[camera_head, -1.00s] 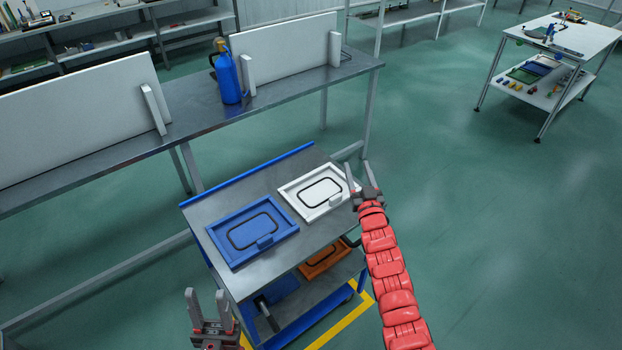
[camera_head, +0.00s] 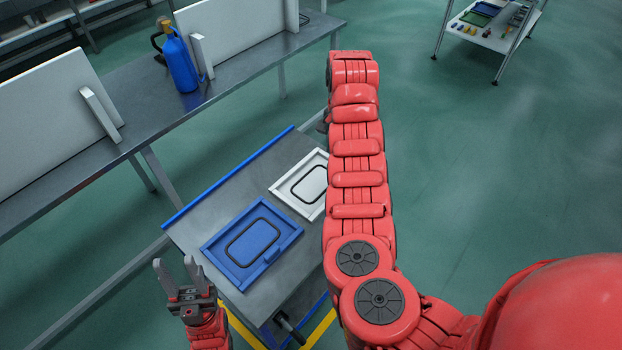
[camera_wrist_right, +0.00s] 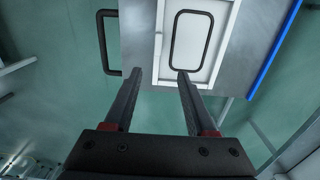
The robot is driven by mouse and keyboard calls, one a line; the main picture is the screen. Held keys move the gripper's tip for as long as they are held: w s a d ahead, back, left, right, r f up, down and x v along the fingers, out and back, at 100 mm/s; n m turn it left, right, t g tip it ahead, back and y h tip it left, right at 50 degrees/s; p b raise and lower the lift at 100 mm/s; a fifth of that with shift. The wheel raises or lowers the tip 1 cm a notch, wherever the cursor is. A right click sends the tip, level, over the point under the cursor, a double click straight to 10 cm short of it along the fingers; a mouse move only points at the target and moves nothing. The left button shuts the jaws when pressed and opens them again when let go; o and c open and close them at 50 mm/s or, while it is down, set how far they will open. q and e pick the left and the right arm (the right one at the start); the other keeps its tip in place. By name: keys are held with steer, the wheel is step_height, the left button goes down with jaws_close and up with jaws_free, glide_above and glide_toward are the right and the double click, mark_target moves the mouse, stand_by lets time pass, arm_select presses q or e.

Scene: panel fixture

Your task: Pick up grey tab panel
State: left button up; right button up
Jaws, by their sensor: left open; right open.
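A light grey-white panel (camera_head: 283,184) with a black rounded outline lies flat on the cart top, partly hidden by my right arm. It also shows in the right wrist view (camera_wrist_right: 205,62); its tab is not clear there. A blue panel (camera_head: 216,249) with a similar outline lies beside it, nearer my left gripper. My right gripper (camera_wrist_right: 160,75) is open and empty, its fingers pointing toward the pale panel's edge; whether they touch it I cannot tell. It is hidden in the head view. My left gripper (camera_head: 175,262) is open and empty, left of the cart.
The cart top (camera_head: 200,213) has a raised blue edge strip (camera_head: 235,172). A dark handle (camera_wrist_right: 104,45) shows beside the cart. A long bench (camera_head: 135,125) with white boards and a blue bottle (camera_head: 180,65) stands behind. A white table (camera_head: 480,35) is far right; floor between is clear.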

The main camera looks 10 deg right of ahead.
step_height(320, 180, down, 10)
steer(key=b, duration=0.2)
steer(key=shift+r+b, duration=0.15)
steer(key=shift+b, duration=0.15)
steer(key=shift+f+p, duration=0.3)
steer(key=shift+f, duration=0.1)
steer(key=shift+s+f, duration=0.1)
steer(key=shift+f, duration=0.4)
steer(key=shift+f+p, duration=0.15)
steer(key=shift+p, duration=0.2)
steer(key=f, duration=0.1)
steer(key=f+p, duration=0.2)
steer(key=shift+s+f, duration=0.15)
steer(key=shift+s, duration=0.15)
steer(key=shift+f, duration=0.75)
jaws_close()
steer(key=shift+w, duration=0.1)
